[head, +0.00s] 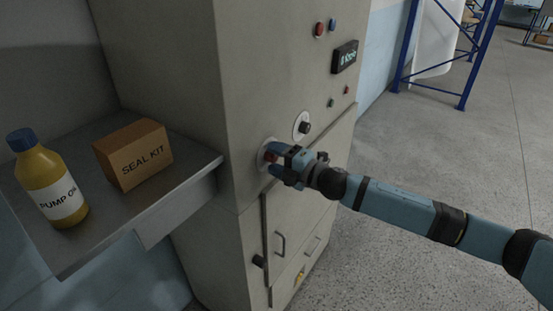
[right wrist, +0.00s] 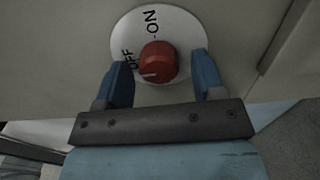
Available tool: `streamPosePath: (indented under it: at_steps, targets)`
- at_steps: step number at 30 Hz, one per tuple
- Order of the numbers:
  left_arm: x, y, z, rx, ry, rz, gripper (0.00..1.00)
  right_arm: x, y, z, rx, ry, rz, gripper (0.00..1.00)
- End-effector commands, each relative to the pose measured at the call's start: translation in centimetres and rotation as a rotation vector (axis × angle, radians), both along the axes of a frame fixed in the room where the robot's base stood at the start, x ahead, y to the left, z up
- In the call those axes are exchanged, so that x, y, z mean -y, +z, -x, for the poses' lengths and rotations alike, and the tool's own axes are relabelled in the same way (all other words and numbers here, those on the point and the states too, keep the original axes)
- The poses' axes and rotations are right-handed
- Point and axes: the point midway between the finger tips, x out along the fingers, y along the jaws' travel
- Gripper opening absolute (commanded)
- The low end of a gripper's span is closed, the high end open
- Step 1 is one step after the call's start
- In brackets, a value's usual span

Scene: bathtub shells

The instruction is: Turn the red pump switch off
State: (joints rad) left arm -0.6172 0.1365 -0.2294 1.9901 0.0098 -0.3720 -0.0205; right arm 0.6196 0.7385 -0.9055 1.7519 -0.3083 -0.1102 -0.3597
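The red pump switch (right wrist: 158,60) is a round red knob on a white dial plate (right wrist: 186,27) marked ON and OFF. The white mark on the knob is at its lower left, below the OFF lettering. My right gripper (head: 276,161) is at the knob. In the right wrist view, its blue fingers (right wrist: 160,66) stand open on either side of the knob, with a visible gap on both sides. My left gripper is not in view.
A black knob on a white plate (head: 303,127) sits just above and right of my right gripper. Higher are red and blue buttons and a display (head: 344,57). A shelf (head: 120,215) at left holds a yellow bottle (head: 50,185) and a seal kit box (head: 133,154).

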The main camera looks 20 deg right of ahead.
Motion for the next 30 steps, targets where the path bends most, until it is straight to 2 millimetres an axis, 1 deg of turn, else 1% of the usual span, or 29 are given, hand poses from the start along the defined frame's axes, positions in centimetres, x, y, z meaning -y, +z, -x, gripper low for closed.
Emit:
streamPosePath:
  at_steps: [5, 8, 11, 18, 21, 24, 30]
  targets:
    - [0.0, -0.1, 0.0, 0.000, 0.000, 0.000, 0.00, 0.2, 0.0, 0.1, 0.000, -0.001, 0.000, 0.63]
    - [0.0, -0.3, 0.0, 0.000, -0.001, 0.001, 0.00, 0.8, -0.2, 0.8, -0.001, -0.002, 0.001, 0.63]
    - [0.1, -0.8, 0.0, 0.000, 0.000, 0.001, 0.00, 1.8, -0.3, 2.2, -0.001, -0.001, 0.002, 0.63]
    - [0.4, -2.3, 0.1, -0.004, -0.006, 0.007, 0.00, 5.3, -0.5, 6.8, -0.003, -0.001, 0.002, 0.63]
    - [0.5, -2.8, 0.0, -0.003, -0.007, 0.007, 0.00, 6.6, -0.5, 8.5, -0.002, 0.000, 0.002, 0.63]
    - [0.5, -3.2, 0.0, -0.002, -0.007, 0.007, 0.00, 7.5, -0.3, 9.6, -0.002, -0.001, 0.000, 0.63]
    - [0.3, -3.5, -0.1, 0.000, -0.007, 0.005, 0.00, 8.4, -0.1, 10.8, -0.001, 0.000, 0.000, 0.63]
